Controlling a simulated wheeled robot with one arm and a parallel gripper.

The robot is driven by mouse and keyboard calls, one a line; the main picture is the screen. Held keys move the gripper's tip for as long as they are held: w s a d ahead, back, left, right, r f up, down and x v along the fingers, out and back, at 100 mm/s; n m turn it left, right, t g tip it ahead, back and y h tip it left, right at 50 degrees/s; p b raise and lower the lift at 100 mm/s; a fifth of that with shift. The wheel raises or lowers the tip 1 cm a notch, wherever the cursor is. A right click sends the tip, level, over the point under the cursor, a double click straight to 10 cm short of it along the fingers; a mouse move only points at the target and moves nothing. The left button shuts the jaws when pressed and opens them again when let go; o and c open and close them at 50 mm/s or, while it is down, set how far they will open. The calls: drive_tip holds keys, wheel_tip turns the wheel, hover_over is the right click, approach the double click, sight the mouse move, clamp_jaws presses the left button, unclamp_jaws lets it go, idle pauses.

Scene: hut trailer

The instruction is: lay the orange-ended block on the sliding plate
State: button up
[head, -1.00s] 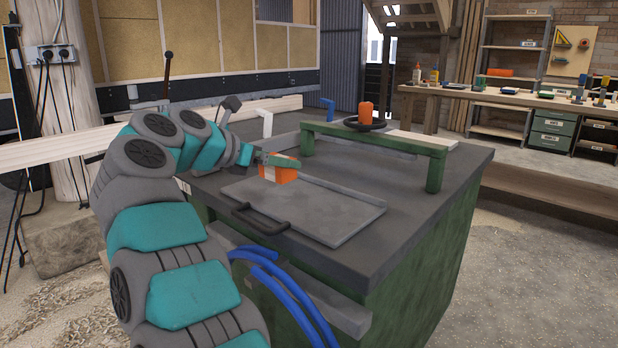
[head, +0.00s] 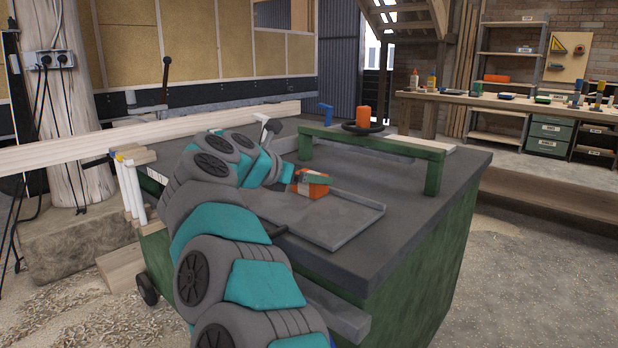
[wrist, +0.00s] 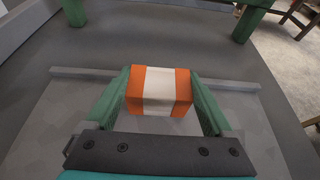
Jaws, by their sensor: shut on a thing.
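The orange-ended block (head: 311,184) has a white middle band between orange ends. My gripper (head: 300,178) is shut on it, with one green finger on each orange end, as the wrist view shows the block (wrist: 159,91) between the fingers. The sliding plate (head: 338,222) is a flat grey sheet with a raised strip along its back edge, on the dark bench top. The block is over the plate, near the back strip (wrist: 220,84). I cannot tell whether it touches the plate. My arm hides the plate's left part and most of its handle.
A green bar frame (head: 375,140) stands on the bench (head: 430,205) behind the plate. Behind the bar are an orange cylinder (head: 363,116) in a black ring (head: 362,129) and a blue clamp (head: 325,112). A long timber beam (head: 190,128) runs along the back left.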

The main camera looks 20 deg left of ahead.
drive_tip(key=shift+f+b, duration=0.25)
drive_tip(key=shift+b, duration=0.05)
drive_tip(key=o, duration=1.1)
drive_tip(key=shift+r, duration=0.1)
drive_tip(key=shift+s+a+r+p, duration=0.1)
drive_tip(key=shift+s+r+p, duration=0.05)
drive_tip(key=shift+r+p, duration=0.15)
drive_tip(key=b+v, duration=0.1)
drive_tip(key=v, duration=1)
drive_tip(key=shift+s+a+r, duration=0.1)
drive_tip(key=shift+s+a, duration=0.05)
drive_tip(key=shift+s, duration=0.1)
